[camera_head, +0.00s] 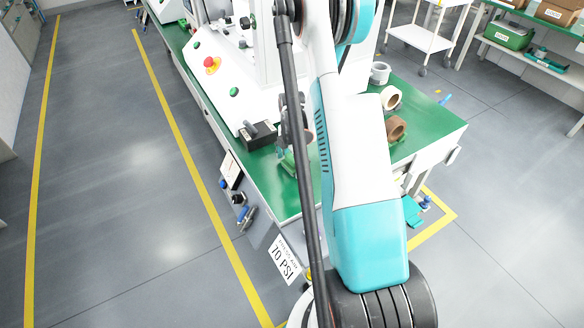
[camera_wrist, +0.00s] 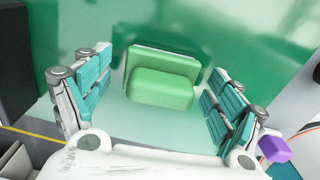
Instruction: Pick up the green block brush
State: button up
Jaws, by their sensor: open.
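The green block brush (camera_wrist: 161,88) lies on the green bench top (camera_wrist: 225,22) in the wrist view, between and just beyond my two fingers. My gripper (camera_wrist: 155,100) is open, with one teal-padded finger on each side of the brush and a visible gap on both sides. In the head view, a small green part of the brush (camera_head: 288,163) shows at the left of my arm. The rest of it and most of my gripper are hidden behind my arm there.
A black box (camera_head: 257,135) sits left of the brush on the bench, beside the white press with its red button (camera_head: 211,65). Tape rolls (camera_head: 395,128) stand on the right part of the bench. A purple item (camera_wrist: 274,149) shows at the wrist view's right.

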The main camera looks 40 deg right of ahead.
aim_at(292, 157)
jog(key=c, duration=1.1)
jog(key=shift+c, duration=0.2)
jog(key=shift+r, duration=0.1)
notch_tip(292, 157, up, 20)
jog(key=p, duration=0.6)
jog(key=shift+p, duration=0.35)
jog(key=shift+o, duration=1.2)
jog(key=c, duration=0.4)
